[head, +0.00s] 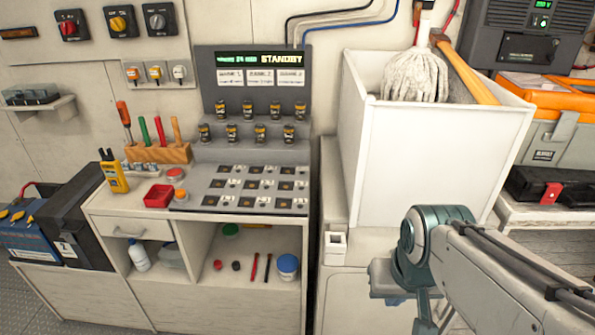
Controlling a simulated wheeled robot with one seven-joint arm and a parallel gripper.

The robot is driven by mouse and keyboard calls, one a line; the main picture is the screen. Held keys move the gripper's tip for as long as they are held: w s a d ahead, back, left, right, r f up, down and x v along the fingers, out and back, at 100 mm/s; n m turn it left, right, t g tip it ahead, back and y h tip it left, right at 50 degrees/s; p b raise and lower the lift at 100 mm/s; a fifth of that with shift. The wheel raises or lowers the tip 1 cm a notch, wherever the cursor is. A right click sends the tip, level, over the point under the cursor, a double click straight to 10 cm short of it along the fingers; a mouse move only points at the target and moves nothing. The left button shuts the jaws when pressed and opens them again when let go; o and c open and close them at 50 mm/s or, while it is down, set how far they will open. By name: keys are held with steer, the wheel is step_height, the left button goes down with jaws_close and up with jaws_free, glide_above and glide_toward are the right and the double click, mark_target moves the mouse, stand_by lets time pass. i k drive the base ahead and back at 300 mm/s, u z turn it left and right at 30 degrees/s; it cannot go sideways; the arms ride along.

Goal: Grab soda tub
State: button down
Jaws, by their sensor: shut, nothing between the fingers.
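A small white tub with a blue lid (288,266) stands upright on the lower open shelf of the cabinet, at the right side of the opening. I take it for the soda tub, but no label on it can be read. My arm comes in from the lower right, with its teal joint (425,235) in front of the large white bin. My fingertips do not show, and the arm runs out of the bottom of the picture. The arm is apart from the tub, to its right.
Red and black items lie left of the tub, below the cabinet top (140,203). A white bottle (138,256) stands in the left compartment. The white bin (432,155) holding a mop stands at right. A red tray (158,195) and a yellow meter (113,174) are on top.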

mark_target(288, 264)
steer(key=u, duration=0.35)
steer(key=k, duration=0.45)
steer(key=u, duration=1.2)
steer(key=i, duration=0.85)
steer(key=z, duration=0.6)
steer(key=i, duration=0.5)
steer(key=z, duration=0.4)
